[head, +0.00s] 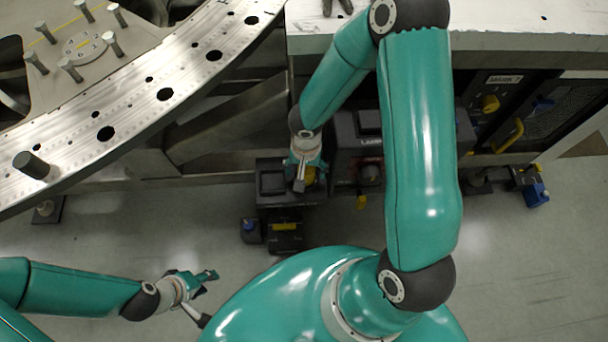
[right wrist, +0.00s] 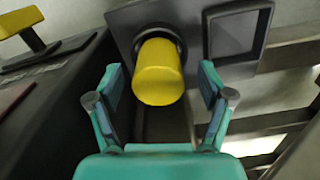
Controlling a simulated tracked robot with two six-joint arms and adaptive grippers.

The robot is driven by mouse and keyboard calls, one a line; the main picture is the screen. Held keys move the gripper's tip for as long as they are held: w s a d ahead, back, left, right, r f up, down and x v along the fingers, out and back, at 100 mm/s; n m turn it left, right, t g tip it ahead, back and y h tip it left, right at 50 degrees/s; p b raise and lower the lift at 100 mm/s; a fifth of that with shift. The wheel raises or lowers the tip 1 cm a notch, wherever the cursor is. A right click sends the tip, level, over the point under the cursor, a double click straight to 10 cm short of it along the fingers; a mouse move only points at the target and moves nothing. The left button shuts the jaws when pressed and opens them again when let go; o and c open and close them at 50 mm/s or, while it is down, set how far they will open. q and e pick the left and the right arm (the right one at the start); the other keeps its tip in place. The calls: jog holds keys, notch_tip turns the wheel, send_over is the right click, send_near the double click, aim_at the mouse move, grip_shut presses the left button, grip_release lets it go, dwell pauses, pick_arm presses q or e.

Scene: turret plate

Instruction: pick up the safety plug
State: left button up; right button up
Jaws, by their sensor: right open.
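The safety plug (right wrist: 158,72) looks like a yellow cylinder with a rounded end, seated in a dark round socket on a grey panel in the right wrist view. In the head view a little of its yellow (head: 310,177) shows beside my right gripper (head: 302,180), which hides the rest. My right gripper (right wrist: 164,98) is open, with one finger on either side of the plug and visible gaps between. My left gripper (head: 204,281) is low at the left over the floor, apart from everything; its finger opening is unclear.
A dark box (head: 343,135) stands right of the plug's panel. A yellow handle (right wrist: 20,22) is on the left in the right wrist view. A large metal ring (head: 190,70) fills the upper left. A pale tabletop (head: 520,40) lies at the upper right.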

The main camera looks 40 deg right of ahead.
jog(key=shift+f, duration=0.4)
jog(key=shift+c, duration=0.4)
jog(key=c, duration=1.3)
jog(key=shift+o, duration=0.2)
